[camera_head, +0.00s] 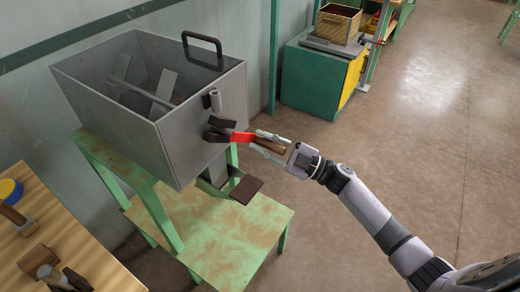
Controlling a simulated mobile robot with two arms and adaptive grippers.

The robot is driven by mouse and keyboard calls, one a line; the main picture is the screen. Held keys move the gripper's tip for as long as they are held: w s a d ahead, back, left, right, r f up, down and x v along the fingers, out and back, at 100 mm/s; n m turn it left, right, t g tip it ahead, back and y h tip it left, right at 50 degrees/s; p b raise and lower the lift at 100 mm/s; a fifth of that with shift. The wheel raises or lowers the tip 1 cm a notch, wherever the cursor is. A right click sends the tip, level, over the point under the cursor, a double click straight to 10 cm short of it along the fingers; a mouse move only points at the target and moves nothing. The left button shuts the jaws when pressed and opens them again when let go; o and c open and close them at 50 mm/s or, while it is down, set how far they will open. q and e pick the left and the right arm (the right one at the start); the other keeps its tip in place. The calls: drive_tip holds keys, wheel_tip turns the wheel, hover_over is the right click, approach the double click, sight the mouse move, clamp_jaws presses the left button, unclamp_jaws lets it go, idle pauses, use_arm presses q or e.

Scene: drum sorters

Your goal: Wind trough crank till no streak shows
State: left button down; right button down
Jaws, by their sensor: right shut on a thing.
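The grey metal trough (205,135) stands on a green frame, open at the top. Inside are a shaft and pale flat paddles (165,88); the contents look dark grey, and I cannot make out a streak clearly. The crank (242,138) is on the trough's right end, with a red part and a brown wooden handle (271,146) pointing out to the right. My right gripper (264,141) is shut on this handle, one finger on each side. My left gripper is out of view.
A wooden bench (75,245) with tools is at lower left. A green cabinet (308,82) bears a wooden box (338,24) at the back. The floor at right is clear.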

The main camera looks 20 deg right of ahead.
drive_tip(key=r+n, duration=0.1)
drive_tip(key=w+d+r+n+g, duration=0.1)
drive_tip(key=n, duration=0.1)
drive_tip(key=shift+d+r+n, duration=0.15)
drive_tip(key=shift+r+n, duration=0.1)
drive_tip(key=shift+n, duration=0.05)
drive_tip(key=r+n+g+p, duration=0.1)
drive_tip(key=n, duration=0.1)
drive_tip(key=r+n, duration=0.2)
drive_tip(key=r+n+g+h+p, duration=0.1)
drive_tip(key=r+n, duration=0.1)
drive_tip(key=shift+w+d+n+g+p, duration=0.2)
drive_tip(key=shift+n+g+p, duration=0.1)
drive_tip(key=shift+n+p, duration=0.1)
drive_tip(key=r+n+p, duration=0.1)
drive_tip(key=n, duration=0.1)
drive_tip(key=r+n+h+p, duration=0.1)
drive_tip(key=shift+s+a+r+g+p, duration=0.25)
drive_tip(key=shift+a+r+g+p, duration=0.05)
drive_tip(key=shift+a, duration=0.05)
drive_tip(key=s+a+r+n+h+p, duration=0.3)
drive_tip(key=s+a+n+p, duration=0.2)
drive_tip(key=p, duration=1.1)
drive_tip(key=shift+s+a+r+n+h, duration=0.35)
drive_tip(key=shift+a+n, duration=0.3)
drive_tip(key=shift+n, duration=0.15)
